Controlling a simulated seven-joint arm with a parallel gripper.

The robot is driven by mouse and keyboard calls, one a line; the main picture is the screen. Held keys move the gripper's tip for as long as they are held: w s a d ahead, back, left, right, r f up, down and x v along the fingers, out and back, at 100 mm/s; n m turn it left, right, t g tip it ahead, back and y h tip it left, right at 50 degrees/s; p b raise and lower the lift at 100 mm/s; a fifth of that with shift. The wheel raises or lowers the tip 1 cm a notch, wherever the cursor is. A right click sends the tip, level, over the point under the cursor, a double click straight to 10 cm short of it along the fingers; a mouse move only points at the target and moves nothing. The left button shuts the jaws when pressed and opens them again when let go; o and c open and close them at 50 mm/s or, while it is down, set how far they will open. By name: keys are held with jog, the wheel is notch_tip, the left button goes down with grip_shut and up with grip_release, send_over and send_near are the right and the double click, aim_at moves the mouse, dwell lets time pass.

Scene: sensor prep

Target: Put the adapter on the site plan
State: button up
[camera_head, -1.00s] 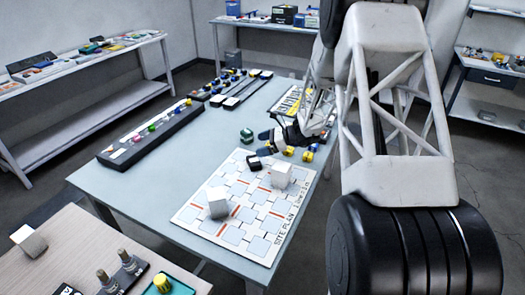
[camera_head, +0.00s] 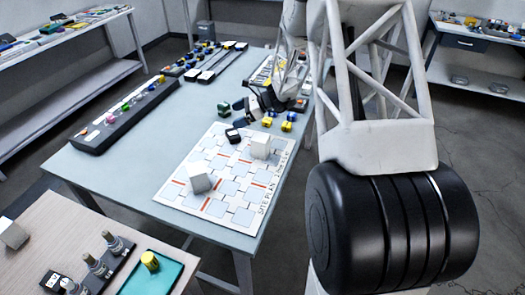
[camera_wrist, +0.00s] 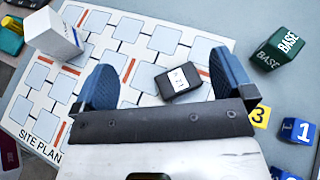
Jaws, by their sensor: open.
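A small black block with a white label (camera_head: 233,135) sits at the far left corner area of the site plan (camera_head: 172,190); it may be the adapter, but its label is too small to read surely. In the wrist view this black block (camera_wrist: 178,80) appears between my two blue fingertips, with plan tiles around it. My gripper (camera_head: 246,108) is open and empty, just beyond and above the block in the head view. In the wrist view the fingers of my gripper (camera_wrist: 164,82) stand well apart, with space on both sides of the block.
A long black rack (camera_head: 125,115) lies at left. A nearer wooden table (camera_head: 55,238) holds black fittings and a green tray (camera_head: 165,270).

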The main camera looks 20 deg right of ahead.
jog(key=s+a+r+n+g+h, duration=0.2)
jog(key=s+a+r+n, duration=0.3)
jog(key=s+r, duration=0.4)
jog(key=s+a+r+n+g+h, duration=0.25)
jog(key=s+a+r+n, duration=0.35)
jog(key=s, duration=0.5)
jog(key=s+r+n+t+h, duration=0.1)
jog(key=s+r+n+h, duration=0.1)
jog(key=s, duration=0.6)
jog(key=s+r+n+h, duration=0.2)
jog(key=s+n+h, duration=0.1)
jog(key=s, duration=0.6)
jog(key=s+d+r+n+t+h, duration=0.1)
jog(key=s+r+n+h, duration=0.1)
jog(key=s+n, duration=0.3)
jog(key=s+h, duration=0.1)
jog(key=s, duration=0.3)
jog(key=shift+s+r+t, duration=0.2)
jog(key=shift+r+t, duration=0.05)
jog(key=shift+t, duration=0.1)
